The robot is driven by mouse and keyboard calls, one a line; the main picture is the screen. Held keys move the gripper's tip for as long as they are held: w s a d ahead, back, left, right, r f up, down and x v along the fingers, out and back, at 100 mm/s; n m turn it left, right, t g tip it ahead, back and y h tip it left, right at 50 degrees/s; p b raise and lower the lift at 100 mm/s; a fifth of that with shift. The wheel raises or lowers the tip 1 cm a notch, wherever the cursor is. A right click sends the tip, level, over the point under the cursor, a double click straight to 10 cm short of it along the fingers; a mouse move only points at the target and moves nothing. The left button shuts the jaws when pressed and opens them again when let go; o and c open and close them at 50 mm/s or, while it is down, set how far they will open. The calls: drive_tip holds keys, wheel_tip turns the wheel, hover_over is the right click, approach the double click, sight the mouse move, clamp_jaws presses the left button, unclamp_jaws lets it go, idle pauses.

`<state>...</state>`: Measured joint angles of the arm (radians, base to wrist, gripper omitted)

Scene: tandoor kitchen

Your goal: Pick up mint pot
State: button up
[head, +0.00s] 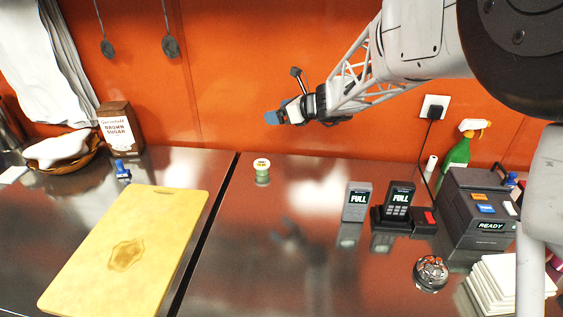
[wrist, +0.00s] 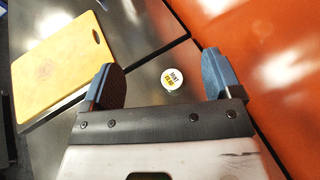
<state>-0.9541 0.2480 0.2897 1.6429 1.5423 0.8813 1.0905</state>
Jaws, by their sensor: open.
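The mint pot (head: 262,168) is a small pot with a pale labelled lid, upright on the steel counter right of the cutting board. In the wrist view its round white lid (wrist: 172,79) shows from above, with lettering that reads mint. My gripper (head: 272,117) is raised above the counter near the orange wall, higher than the pot and a little to its right in the head view. In the wrist view its two blue fingertips (wrist: 160,78) are wide apart, with the pot's lid seen between them, down on the counter. Nothing is held.
A yellow cutting board (head: 140,245) lies left of a dark counter seam. Card terminals (head: 357,200), a printer marked READY (head: 482,215), a metal bell (head: 431,272) and white stacked pieces (head: 500,285) stand to the right. The counter around the pot is clear.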

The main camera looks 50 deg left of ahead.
approach(267, 165)
drive_tip(key=x, duration=0.4)
drive_tip(key=shift+a+f, duration=0.1)
drive_tip(key=shift+a, duration=0.1)
drive_tip(key=shift+a, duration=0.1)
drive_tip(key=shift+x, duration=1.2)
drive_tip(key=shift+x, duration=2.6)
drive_tip(key=c, duration=0.8)
drive_tip(key=shift+c, duration=0.2)
